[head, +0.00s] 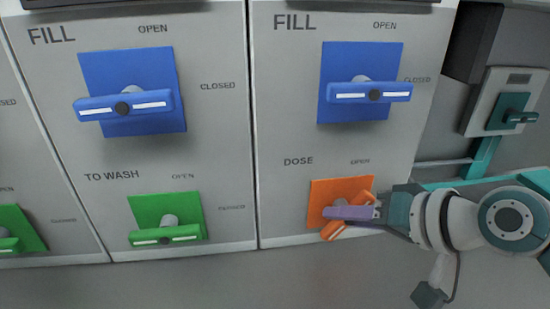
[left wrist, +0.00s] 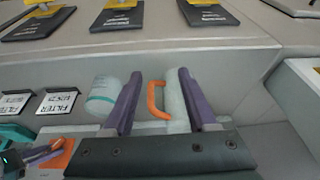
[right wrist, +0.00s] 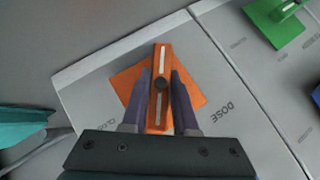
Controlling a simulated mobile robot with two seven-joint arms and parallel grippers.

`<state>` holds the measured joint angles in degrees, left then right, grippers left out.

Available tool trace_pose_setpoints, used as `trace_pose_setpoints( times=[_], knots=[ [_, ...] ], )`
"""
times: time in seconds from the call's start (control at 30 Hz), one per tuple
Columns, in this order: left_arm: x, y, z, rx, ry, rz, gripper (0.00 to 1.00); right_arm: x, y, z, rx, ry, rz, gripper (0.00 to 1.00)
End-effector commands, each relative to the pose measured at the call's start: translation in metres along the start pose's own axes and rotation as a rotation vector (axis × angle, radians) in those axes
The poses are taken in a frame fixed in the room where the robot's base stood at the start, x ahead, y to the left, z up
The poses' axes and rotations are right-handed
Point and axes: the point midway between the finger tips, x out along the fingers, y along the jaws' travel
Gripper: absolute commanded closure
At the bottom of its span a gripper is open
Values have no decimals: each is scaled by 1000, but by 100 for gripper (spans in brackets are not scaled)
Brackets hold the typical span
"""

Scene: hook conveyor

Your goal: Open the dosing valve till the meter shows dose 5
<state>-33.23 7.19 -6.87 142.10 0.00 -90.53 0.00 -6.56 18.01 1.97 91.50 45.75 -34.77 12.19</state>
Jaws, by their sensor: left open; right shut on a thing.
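The orange dosing valve has an orange square plate (head: 322,192) under the word DOSE in the head view. Its orange handle (head: 333,231) is tilted, its lower-left end showing below my fingers. My right gripper (head: 348,212) covers much of it and the CLOSED label. In the right wrist view the handle (right wrist: 161,60) lies between the two purple fingers, and the right gripper (right wrist: 159,88) is shut on it. My left gripper (left wrist: 160,73) shows only in the left wrist view, open, with an orange loop handle (left wrist: 156,102) behind its gap. I see no readable dose meter.
Two blue FILL valves (head: 130,103) (head: 365,88) have level handles. Green valves (head: 168,230) sit lower left. A teal valve box (head: 510,105) is at the right. In the left wrist view a white cup (left wrist: 103,96) stands beside the left finger, with dark trays (left wrist: 122,17) above.

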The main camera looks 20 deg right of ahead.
Motion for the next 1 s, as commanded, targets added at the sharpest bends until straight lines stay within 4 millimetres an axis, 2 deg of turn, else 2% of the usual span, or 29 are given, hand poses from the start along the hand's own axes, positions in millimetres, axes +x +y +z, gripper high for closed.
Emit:
trace_pose_setpoints(
  times=[0.13, 0.6, 0.63, 0.87, 1.0],
  knots=[
    [-9, 0, -3, 0, 0, 0, 43, -1, -1, -1, -20, 1, 21, 100],
    [-9, 2, -4, -8, 1, 6, 43, 0, 0, 0, -28, 2, 29, 100],
    [-9, 2, -4, -9, 1, 7, 43, 0, 0, 0, -28, 2, 29, 70],
    [-9, 2, -4, -9, 2, 8, 43, 0, 0, 0, -28, 1, 29, 44],
    [-9, 2, -4, -9, 2, 7, 43, 0, 0, 0, -28, 1, 29, 43]
  ],
)
